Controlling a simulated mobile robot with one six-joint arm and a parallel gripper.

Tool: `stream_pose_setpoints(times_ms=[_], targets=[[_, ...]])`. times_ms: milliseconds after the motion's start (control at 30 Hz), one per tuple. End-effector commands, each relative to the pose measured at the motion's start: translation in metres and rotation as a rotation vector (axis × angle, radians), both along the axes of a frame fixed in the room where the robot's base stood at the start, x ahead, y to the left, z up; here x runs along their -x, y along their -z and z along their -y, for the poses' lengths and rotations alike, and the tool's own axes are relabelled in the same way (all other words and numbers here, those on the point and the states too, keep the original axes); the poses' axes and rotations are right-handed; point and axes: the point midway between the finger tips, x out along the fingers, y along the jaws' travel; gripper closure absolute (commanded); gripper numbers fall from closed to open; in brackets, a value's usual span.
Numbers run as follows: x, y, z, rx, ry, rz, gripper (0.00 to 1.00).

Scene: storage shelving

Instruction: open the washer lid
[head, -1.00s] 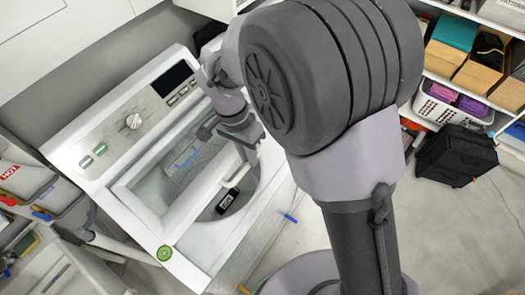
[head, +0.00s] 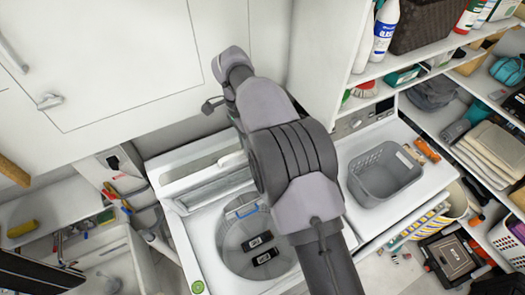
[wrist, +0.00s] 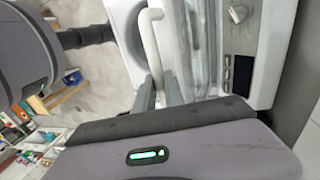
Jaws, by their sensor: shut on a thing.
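The white washer (head: 182,243) stands below my arm in the head view. Its lid (head: 190,180) is raised steeply at the back, and the tub (head: 232,238) is exposed. A white bar handle (head: 232,159) stands out from the lid; it also shows large in the wrist view (wrist: 150,50). My gripper (wrist: 160,82) is shut on this handle, with one finger on each side. In the head view the gripper is mostly hidden behind my arm. Two black labelled items (head: 257,240) lie in the tub.
White cupboards (head: 110,60) stand close behind the raised lid. A grey basket (head: 383,175) sits on the machine to the right, beside crowded shelves (head: 485,140). A sink unit (head: 105,255) is at the left. A green round object (head: 198,287) lies on the washer's front corner.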

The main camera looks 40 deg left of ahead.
Motion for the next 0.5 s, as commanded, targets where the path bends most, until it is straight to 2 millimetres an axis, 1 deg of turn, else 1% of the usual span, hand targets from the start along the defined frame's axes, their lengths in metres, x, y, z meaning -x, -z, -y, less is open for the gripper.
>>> stream_pose_setpoints(times_ms=[100, 200, 500], targets=[[0.001, -0.001, -0.008, 0.004, -0.003, -0.003, 1.0], [0.001, -0.001, -0.012, 0.005, -0.002, -0.004, 1.0], [0.001, 0.0, -0.015, 0.006, -0.003, -0.005, 1.0]])
